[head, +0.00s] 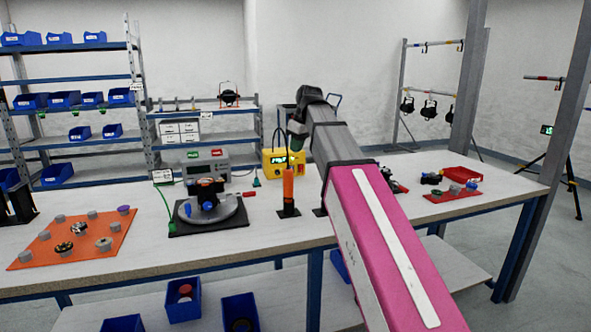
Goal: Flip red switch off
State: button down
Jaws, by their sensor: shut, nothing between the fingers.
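No red switch can be made out for certain. My gripper (297,141) is small and dark, in front of the yellow box's right side, shut and empty. Whether it touches the box cannot be told.
An orange-topped cylinder (288,187) stands upright just below my gripper. A round grey fixture (228,212) on a black plate is to the left. An orange mat (37,252) with several knobs lies at far left. My arm hides part of the table's right half.

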aim_at(301, 169)
jog(key=w+d+f+m+t+h, duration=0.1)
jog(key=w+f+m, duration=0.3)
jog(key=w+m, duration=0.4)
jog(key=w+f+m+t+h, duration=0.2)
jog(key=w+f+m, duration=0.3)
jog(key=w+m, duration=0.3)
jog(key=w+d+f+m+t+h, duration=0.1)
jog(key=w+f+m, duration=0.3)
jog(key=w+m, duration=0.4)
jog(key=shift+w+d+f+h, duration=0.2)
jog(key=shift+w+d+h, duration=0.1)
jog(key=shift+w+h, duration=0.5)
jog(key=x, duration=0.9)
jog(key=shift+w+f, duration=0.15)
jog(key=shift+w, duration=0.15)
jog(key=w, duration=0.3)
jog(key=shift+a+f, duration=0.4)
jog(key=shift+w+a+f, duration=0.1)
jog(key=shift+w, duration=0.4)
